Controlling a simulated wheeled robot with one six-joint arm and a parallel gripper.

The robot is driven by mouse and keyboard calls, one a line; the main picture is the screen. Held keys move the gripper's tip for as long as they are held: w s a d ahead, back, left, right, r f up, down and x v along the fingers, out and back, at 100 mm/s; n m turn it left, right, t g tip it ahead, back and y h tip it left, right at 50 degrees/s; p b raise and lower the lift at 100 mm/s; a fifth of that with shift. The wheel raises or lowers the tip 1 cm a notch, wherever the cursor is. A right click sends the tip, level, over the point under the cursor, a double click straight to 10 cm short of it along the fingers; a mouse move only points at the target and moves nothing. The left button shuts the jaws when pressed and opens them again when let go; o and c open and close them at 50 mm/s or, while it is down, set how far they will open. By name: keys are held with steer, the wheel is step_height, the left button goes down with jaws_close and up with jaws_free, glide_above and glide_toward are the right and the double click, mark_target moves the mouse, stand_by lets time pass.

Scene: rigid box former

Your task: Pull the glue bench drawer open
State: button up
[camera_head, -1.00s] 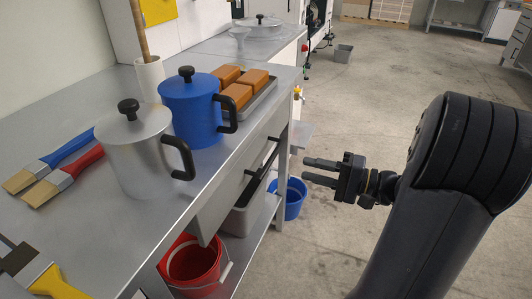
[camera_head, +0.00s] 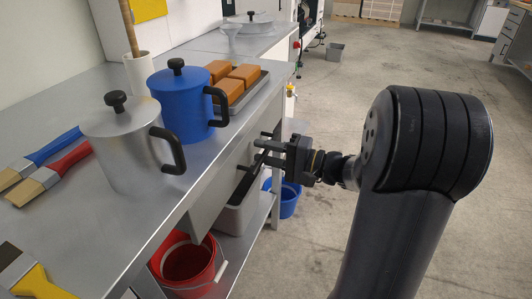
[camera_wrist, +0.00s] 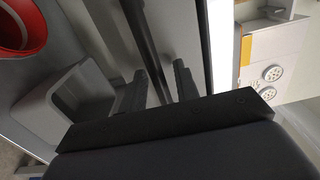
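The glue bench drawer (camera_head: 208,203) is under the worktop, and its front looks flush with the bench. Its long black bar handle (camera_head: 243,183) runs along the front and also shows in the wrist view (camera_wrist: 146,42). My gripper (camera_head: 262,152) is at the far part of the handle, with its fingers pointing at the drawer front. In the wrist view my gripper (camera_wrist: 160,85) is open, and the bar runs between the two fingers with gaps on both sides. Whether a finger touches the bar cannot be told.
On the bench (camera_head: 95,235) stand a silver pot (camera_head: 125,150), a blue pot (camera_head: 180,105), a tray of orange-brown blocks (camera_head: 250,88) and brushes. Below are a grey bin (camera_head: 235,215), a red bucket (camera_head: 190,265) and a blue bucket (camera_head: 289,200). Floor to the right is clear.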

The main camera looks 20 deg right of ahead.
steer(key=shift+c, duration=0.3)
jaws_close()
stand_by(0.3)
